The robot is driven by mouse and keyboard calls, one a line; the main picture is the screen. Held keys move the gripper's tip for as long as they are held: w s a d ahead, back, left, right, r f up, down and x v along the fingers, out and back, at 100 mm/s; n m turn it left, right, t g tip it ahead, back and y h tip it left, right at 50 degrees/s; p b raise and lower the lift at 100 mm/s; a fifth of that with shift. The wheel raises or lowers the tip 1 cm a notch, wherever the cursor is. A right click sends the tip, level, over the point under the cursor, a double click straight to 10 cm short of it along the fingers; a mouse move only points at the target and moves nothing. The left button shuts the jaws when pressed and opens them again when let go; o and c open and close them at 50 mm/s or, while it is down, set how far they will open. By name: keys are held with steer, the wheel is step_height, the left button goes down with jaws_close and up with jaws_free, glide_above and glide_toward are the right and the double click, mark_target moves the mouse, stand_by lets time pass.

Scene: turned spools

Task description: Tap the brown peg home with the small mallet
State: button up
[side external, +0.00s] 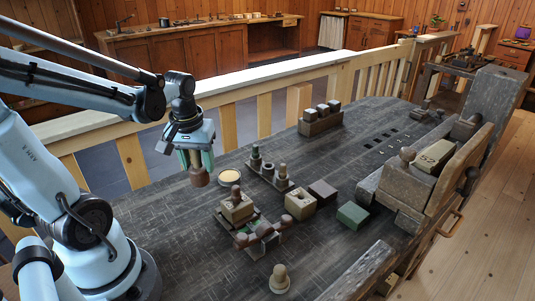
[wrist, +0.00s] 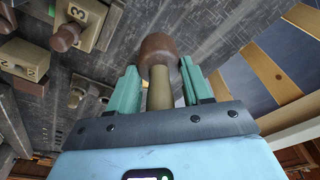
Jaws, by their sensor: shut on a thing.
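My gripper (side external: 196,159) is shut on the small mallet (side external: 200,178), whose brown head hangs down above the dark bench, clear of it. In the wrist view the mallet's brown head (wrist: 159,47) and tan handle sit between the green fingers (wrist: 160,92). The brown peg (side external: 235,193) stands upright in a tan block (side external: 238,212), to the right of and lower than the mallet head. In the wrist view a brown peg (wrist: 66,37) sticks out of a block marked 3 (wrist: 86,20). How deep the peg sits is hard to tell.
A spool rack (side external: 270,177), another tan block (side external: 300,204), a dark brown block (side external: 323,192) and a green block (side external: 352,215) stand to the right. A wooden railing (side external: 250,80) runs behind; a vise (side external: 430,165) is at right.

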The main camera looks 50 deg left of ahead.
steer(key=shift+w+d+r, duration=0.65)
steer(key=shift+d+r, duration=0.35)
steer(key=shift+d, duration=0.7)
steer(key=shift+w+d+r, duration=0.6)
steer(key=shift+d+r, duration=0.35)
steer(key=shift+d, duration=0.7)
steer(key=shift+w+d+r, duration=0.65)
steer(key=shift+d+r, duration=0.35)
steer(key=shift+d, duration=0.7)
steer(key=shift+f, duration=0.15)
steer(key=shift+f, duration=1.4)
steer(key=shift+r, duration=0.1)
steer(key=shift+r, duration=1.05)
